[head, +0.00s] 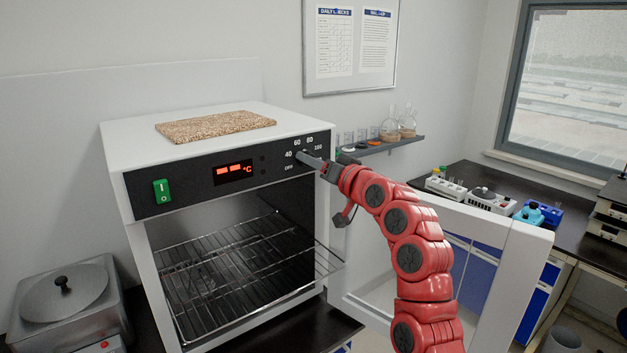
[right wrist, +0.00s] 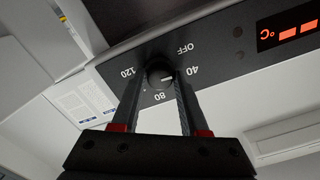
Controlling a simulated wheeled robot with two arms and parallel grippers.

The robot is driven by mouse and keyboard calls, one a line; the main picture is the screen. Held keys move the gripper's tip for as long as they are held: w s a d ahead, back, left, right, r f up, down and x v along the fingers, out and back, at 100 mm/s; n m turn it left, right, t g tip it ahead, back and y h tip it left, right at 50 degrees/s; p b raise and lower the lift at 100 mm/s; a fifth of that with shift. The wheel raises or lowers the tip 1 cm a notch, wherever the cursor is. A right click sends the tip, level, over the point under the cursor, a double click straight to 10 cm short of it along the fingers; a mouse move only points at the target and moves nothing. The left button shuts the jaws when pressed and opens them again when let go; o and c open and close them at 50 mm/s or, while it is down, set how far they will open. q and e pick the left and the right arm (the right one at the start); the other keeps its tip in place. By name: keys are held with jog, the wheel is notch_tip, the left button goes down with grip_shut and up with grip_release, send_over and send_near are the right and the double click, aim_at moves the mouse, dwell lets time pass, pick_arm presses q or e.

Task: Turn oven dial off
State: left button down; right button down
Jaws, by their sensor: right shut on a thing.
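The oven (head: 130,160) is a white cabinet with a black control panel. Its dial is at the right end of the panel, with markings from OFF through 40, 60 and 80 upward. The dial (right wrist: 160,73) is a small black knob between my fingers in the right wrist view. A pale mark on it appears to face the 40 side, but it is small. My right gripper (head: 306,157) is shut on the dial, one finger on each side; it also shows in the right wrist view (right wrist: 161,82). In the head view it mostly hides the dial. My left gripper is out of view.
The oven door (head: 510,245) stands open to the right, behind my right arm. Wire racks (head: 235,255) are inside. A green switch (head: 162,190) and lit red display (head: 233,172) share the panel. A speckled slab (head: 215,126) lies on top. A glassware shelf (head: 385,146) is behind.

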jog(key=shift+n+b, duration=3)
jog(key=shift+b, duration=0.85)
jog(key=c, duration=0.9)
grip_release()
jog(key=o, duration=0.5)
jog(key=shift+w+a, duration=0.1)
jog(key=shift+w, duration=0.05)
jog(key=shift+c, duration=0.2)
jog(key=shift+s, duration=0.2)
jog(key=b+v, duration=0.3)
jog(key=v, duration=1.4)
